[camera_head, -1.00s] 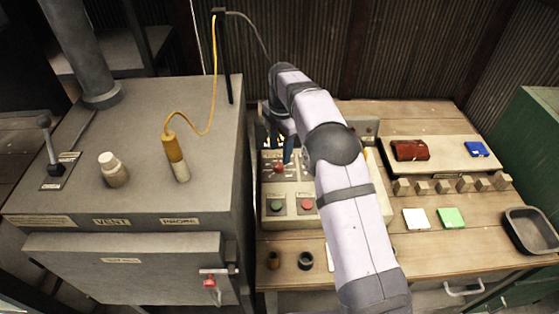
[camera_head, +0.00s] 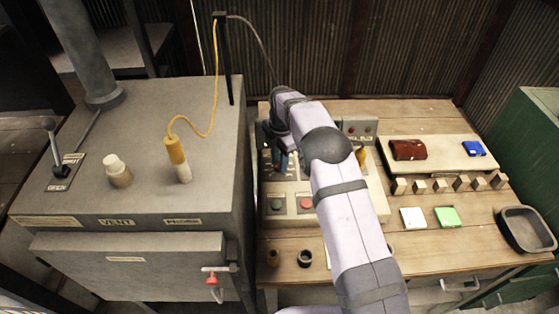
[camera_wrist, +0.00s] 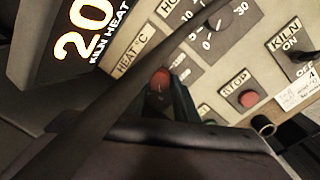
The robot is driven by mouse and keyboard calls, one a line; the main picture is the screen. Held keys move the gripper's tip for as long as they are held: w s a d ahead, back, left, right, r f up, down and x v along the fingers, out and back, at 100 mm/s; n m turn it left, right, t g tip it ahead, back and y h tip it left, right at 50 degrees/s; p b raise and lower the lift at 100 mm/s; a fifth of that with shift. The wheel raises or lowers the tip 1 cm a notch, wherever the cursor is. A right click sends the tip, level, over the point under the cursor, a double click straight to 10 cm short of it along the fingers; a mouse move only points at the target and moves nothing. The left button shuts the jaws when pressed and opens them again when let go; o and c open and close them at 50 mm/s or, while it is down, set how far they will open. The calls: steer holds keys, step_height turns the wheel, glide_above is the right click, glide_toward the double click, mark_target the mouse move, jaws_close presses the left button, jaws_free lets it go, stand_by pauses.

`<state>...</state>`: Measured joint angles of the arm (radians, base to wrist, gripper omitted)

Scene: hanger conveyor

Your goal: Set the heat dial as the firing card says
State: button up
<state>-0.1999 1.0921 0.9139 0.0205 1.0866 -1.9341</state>
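The heat dial (camera_wrist: 160,78) shows in the wrist view as a red knob beside the "HEAT °C" label, on the beige control panel (camera_wrist: 190,45). My gripper (camera_wrist: 170,95) has its dark fingertips right at the knob, and the wrist body covers the lower part of that view. I cannot tell whether the fingers are closed on it. In the head view my gripper (camera_head: 281,160) points down over the panel's left side and hides most of the dial.
A black hours dial (camera_wrist: 217,20), a red stop button (camera_wrist: 248,98) and the kiln on/off switch (camera_wrist: 290,48) are close by. A display (camera_wrist: 85,35) reads 20, kiln heat. The kiln (camera_head: 130,160) stands left; a tray (camera_head: 527,230) sits right.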

steer(key=shift+c, duration=0.7)
steer(key=shift+m, duration=0.3)
steer(key=shift+m+b, duration=0.5)
steer(key=shift+m, duration=0.7)
steer(key=m, duration=0.4)
steer(key=shift+b, duration=0.3)
steer(key=m, duration=0.4)
steer(key=shift+h, duration=0.3)
steer(key=shift+a+m, duration=0.1)
steer(key=shift+m, duration=1.9)
steer(key=shift+r, duration=0.1)
